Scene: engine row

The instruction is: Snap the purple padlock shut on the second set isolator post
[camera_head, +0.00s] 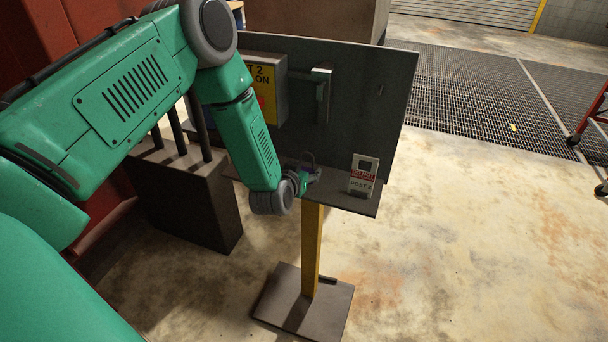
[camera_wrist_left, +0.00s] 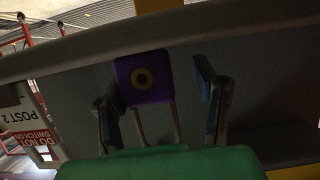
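The purple padlock (camera_wrist_left: 143,78) shows in the left wrist view, its round keyhole face toward the camera and its grey shackle below it in the picture. In the head view, only a thin shackle (camera_head: 307,158) shows by the shelf. My left gripper (camera_head: 311,176) is low over the shelf's left part. In the wrist view its fingers (camera_wrist_left: 160,108) stand apart on either side of the padlock, with a clear gap at the right finger. The isolator (camera_head: 322,94), a grey handle-like fitting, is on the upright panel, above the gripper. My right gripper is out of view.
A white and red tag (camera_head: 362,175) reading "POST 2" stands on the shelf (camera_head: 343,200), right of the gripper. A yellow-labelled box (camera_head: 265,85) is left of the isolator. A small peg (camera_head: 380,90) is on the panel (camera_head: 360,120). Floor to the right is open.

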